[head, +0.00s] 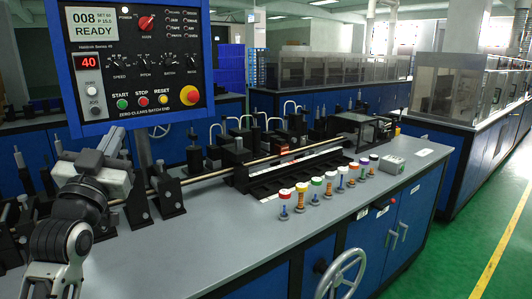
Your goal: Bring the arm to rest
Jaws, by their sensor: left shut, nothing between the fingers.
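My left arm comes in at the lower left of the head view. Its left gripper (112,146) is raised over the left end of the bench, in front of the control panel's post. The fingers are small and partly hidden by the grey gripper body; the gripper is shut and empty. It appears apart from the long metal rod (215,171) to its right, though the depth is hard to judge. My right gripper is not in view.
The control panel (130,57) stands close above and behind the left gripper. Black rod supports (168,190) stand to its right. Several colour-capped spools (315,190) line the grey bench top (225,240). A handwheel (342,275) juts from the front. The green floor at right is clear.

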